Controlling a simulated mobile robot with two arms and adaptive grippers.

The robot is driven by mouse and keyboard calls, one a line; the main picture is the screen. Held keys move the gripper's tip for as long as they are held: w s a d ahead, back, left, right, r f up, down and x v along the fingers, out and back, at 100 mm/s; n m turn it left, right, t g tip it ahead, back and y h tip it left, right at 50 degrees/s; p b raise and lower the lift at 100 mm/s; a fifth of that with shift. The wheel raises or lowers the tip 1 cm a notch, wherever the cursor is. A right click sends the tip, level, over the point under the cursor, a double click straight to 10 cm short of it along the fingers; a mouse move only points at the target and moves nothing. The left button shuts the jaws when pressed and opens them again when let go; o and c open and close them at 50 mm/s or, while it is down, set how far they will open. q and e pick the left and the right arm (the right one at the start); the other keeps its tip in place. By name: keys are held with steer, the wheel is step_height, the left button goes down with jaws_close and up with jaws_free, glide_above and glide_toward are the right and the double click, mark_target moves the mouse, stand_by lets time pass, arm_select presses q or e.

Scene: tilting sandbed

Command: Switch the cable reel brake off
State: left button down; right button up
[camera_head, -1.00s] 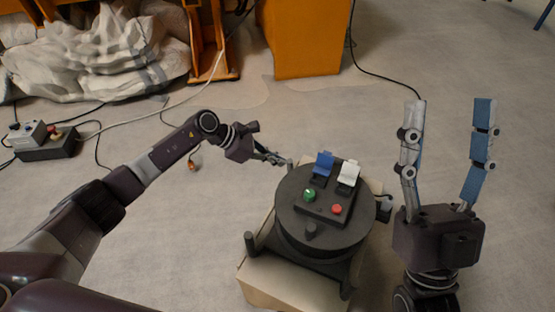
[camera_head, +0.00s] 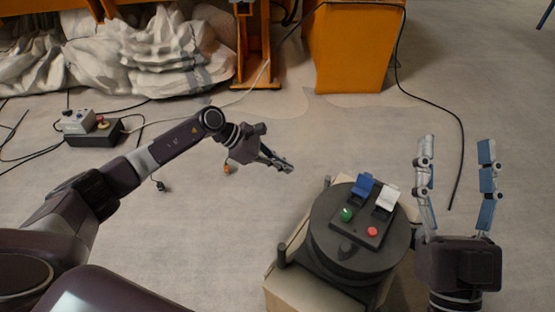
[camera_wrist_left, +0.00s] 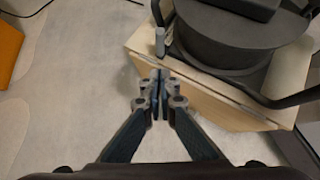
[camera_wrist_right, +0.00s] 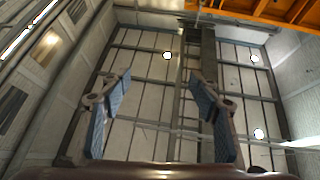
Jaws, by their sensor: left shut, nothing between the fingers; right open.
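The cable reel (camera_head: 325,232) is a dark round drum on a pale wooden base (camera_head: 290,290). On its top sits a dark control panel (camera_head: 364,222) with a blue switch cover (camera_head: 363,186), a white switch cover (camera_head: 388,198), a green button (camera_head: 346,214) and a red button (camera_head: 372,231). A dark knob (camera_head: 345,250) is at the near side. My left gripper (camera_head: 288,168) is shut and empty, left of the reel and apart from it. In the left wrist view its fingertips (camera_wrist_left: 160,78) show before the base. My right gripper (camera_head: 456,140) is open and empty, right of the reel, pointing up.
A dark control box with a red button (camera_head: 95,135) lies on the floor at left. Cables cross the floor. White cloth sheeting (camera_head: 150,50) and an orange cabinet (camera_head: 350,50) stand at the back. Floor between reel and cabinet is clear.

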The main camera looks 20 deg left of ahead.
arm_select(q)
steer(key=shift+v, duration=1.3)
arm_select(e)
steer(key=shift+w+f+g, duration=0.45)
steer(key=shift+f, duration=0.3)
steer(key=shift+w+f+g, duration=0.45)
steer(key=shift+f, duration=0.3)
arm_select(q)
steer(key=shift+s, duration=0.1)
